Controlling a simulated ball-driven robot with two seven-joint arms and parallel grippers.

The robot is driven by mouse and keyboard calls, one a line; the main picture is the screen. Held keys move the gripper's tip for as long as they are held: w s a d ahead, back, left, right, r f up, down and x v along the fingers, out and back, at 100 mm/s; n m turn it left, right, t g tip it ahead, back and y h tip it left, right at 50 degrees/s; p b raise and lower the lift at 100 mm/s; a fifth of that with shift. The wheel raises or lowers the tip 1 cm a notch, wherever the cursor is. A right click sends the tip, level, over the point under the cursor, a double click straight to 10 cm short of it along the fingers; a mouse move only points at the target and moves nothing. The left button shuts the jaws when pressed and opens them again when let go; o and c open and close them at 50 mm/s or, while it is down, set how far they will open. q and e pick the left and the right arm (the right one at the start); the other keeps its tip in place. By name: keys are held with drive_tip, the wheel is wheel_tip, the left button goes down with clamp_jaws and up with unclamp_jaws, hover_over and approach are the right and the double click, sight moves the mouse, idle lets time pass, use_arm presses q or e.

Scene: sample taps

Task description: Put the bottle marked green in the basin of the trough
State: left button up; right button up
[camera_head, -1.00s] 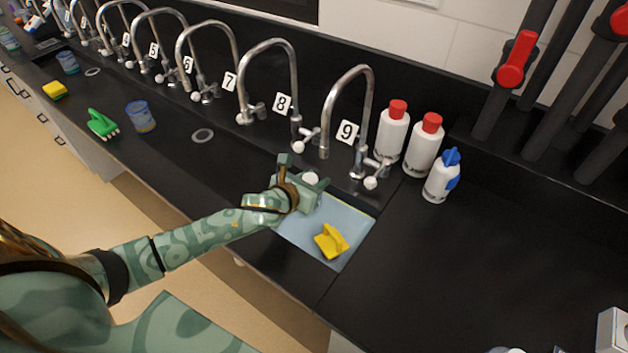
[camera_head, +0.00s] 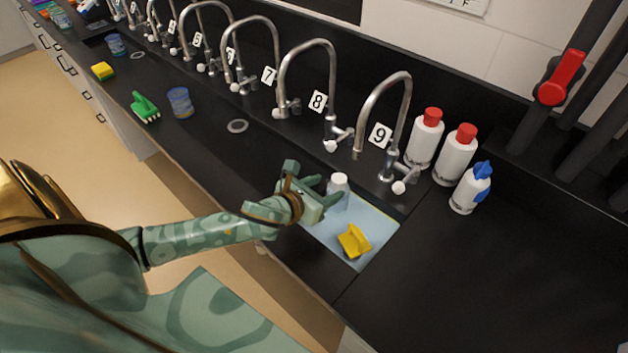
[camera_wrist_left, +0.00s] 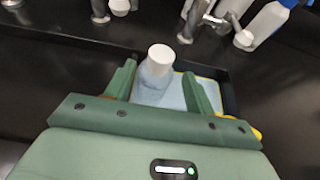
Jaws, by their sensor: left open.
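A small bottle (camera_head: 341,196) with a white cap stands upright at the left back part of the light blue basin (camera_head: 381,220) of the trough. In the left wrist view the bottle (camera_wrist_left: 153,82) looks clear and bluish; I can make out no green mark on it. My left gripper (camera_head: 322,196) is just left of the bottle in the head view. In the wrist view the gripper's fingers (camera_wrist_left: 158,88) are open, one on each side of the bottle, with gaps between. The lower part of the bottle is partly hidden. My right gripper is not in view.
A yellow brush-like object (camera_head: 353,241) lies in the basin, right of the bottle. Tap 9 (camera_head: 385,125) arches over behind it. Two red-capped white bottles (camera_head: 424,140) and a blue-topped bottle (camera_head: 470,190) stand to the right. The black counter at the right front is clear.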

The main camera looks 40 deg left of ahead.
use_arm(q)
drive_tip(key=v, duration=0.4)
idle(0.5)
